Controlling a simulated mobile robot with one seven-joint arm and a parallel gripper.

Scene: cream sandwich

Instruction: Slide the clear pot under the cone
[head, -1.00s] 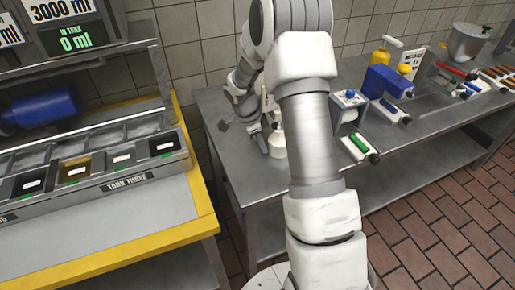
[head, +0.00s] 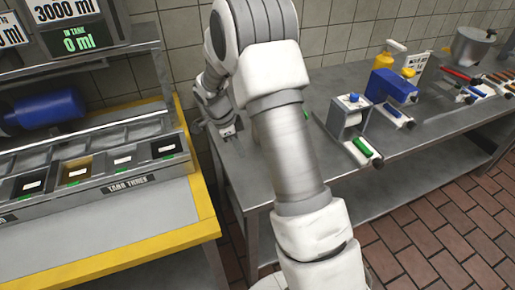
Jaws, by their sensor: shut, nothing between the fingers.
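My gripper (head: 228,131) is at the left end of the grey steel table (head: 330,78), low over its top near the left edge. It is shut and holds nothing that I can see. I cannot make out the clear pot or the cone in the head view. My own arm covers a large part of the left half of the table, where a small pale object stood in the earlier view.
A yellow-edged counter (head: 203,205) with a tub rack (head: 95,170) is on the left, across a gap.

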